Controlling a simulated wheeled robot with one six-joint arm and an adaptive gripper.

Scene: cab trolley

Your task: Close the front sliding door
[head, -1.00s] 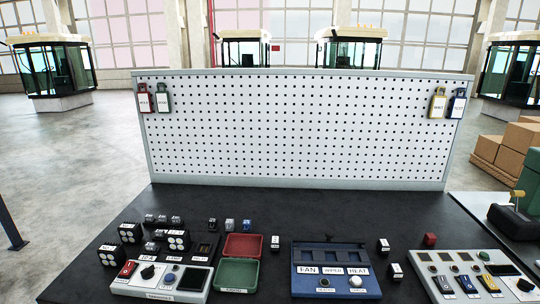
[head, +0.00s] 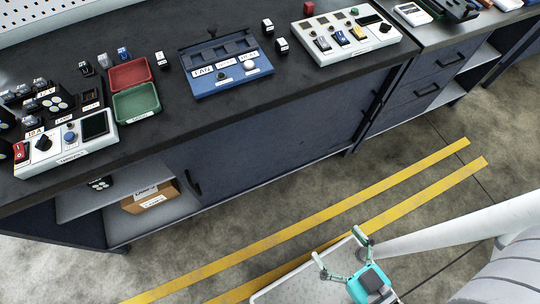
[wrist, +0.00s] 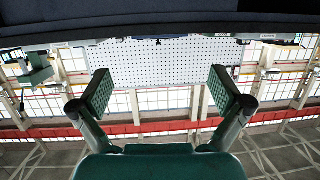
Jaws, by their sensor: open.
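The front sliding door (head: 270,140) is a dark blue panel under the black worktop, with a dark handle (head: 194,184) near its left edge. It covers the middle of the cabinet front. To its left the cabinet is open, showing a shelf (head: 110,190) and a cardboard box (head: 150,198). My gripper (head: 340,246) is open and empty, over the floor in front of the cabinet and apart from the door. In the wrist view its two green finger pads (wrist: 161,92) are wide apart with nothing between them.
The worktop (head: 150,40) holds control panels, trays and several small blocks. Drawers (head: 430,75) stand right of the door. Yellow stripes (head: 300,225) mark clear floor before the bench. The wrist view shows a white pegboard (wrist: 165,62) beyond the fingers.

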